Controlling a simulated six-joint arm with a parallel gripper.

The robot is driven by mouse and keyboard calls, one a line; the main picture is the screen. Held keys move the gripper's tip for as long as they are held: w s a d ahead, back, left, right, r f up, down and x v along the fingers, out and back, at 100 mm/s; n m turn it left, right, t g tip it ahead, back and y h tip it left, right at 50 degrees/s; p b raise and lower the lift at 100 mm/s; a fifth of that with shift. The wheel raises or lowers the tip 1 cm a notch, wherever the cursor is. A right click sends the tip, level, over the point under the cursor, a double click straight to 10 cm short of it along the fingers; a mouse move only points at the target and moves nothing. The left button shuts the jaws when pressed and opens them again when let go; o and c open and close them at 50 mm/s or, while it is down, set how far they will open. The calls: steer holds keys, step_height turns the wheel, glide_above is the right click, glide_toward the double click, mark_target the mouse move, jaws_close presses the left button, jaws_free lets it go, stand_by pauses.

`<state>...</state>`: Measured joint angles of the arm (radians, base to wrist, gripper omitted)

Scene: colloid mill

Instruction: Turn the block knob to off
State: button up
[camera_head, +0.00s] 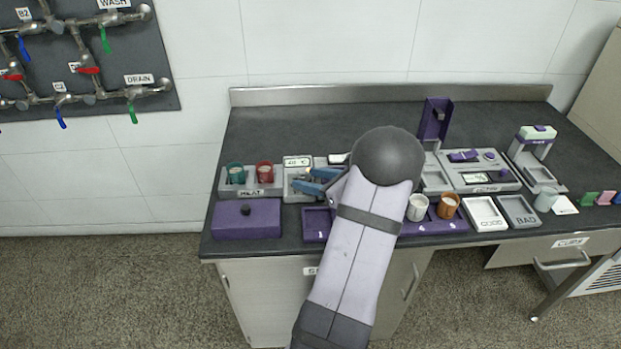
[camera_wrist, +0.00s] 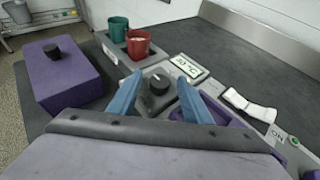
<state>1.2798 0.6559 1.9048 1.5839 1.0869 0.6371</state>
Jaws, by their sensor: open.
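The block knob (camera_wrist: 158,84) is a round black knob with a light pointer mark, on a grey unit with a small display (camera_wrist: 188,65). In the wrist view it sits between the two blue fingers of my gripper (camera_wrist: 158,98). The fingers are apart, one on each side of the knob, with a visible gap to it; whether they touch it lower down I cannot tell. In the head view my gripper (camera_head: 310,182) is over the grey unit, and its fingers mostly hide the knob. The display (camera_head: 297,162) there seems to read 40 °C.
Left of the knob unit is the HEAT block (camera_head: 247,191) holding a green cup (camera_head: 236,173) and a red cup (camera_head: 265,172). A purple box (camera_head: 246,218) with a black knob stands in front. White and brown cups, trays and other devices fill the counter to the right.

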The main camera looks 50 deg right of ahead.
steer(key=c, duration=1.1)
steer(key=shift+o, duration=0.2)
steer(key=shift+d+n+y+p, duration=0.15)
steer(key=shift+n+y+p, duration=0.15)
steer(key=shift+n+y, duration=0.25)
steer(key=shift+d+n+y, duration=0.1)
steer(key=shift+n+y, duration=0.35)
steer(key=shift+y, duration=0.2)
steer(key=n+y, duration=0.1)
steer(key=n+g+y+p, duration=0.1)
steer(key=shift+w+d+n+y, duration=0.1)
steer(key=shift+d+n+y, duration=0.1)
steer(key=shift+n+y, duration=0.15)
steer(key=shift+w+d+f+n+g+y+b, duration=0.1)
steer(key=shift+n+g+y+b, duration=0.25)
steer(key=shift+n+g+y, duration=0.65)
steer(key=shift+w+d+n+g+y+b, duration=0.1)
steer(key=shift+n+g+y+b, duration=0.45)
steer(key=shift+n+y, duration=0.65)
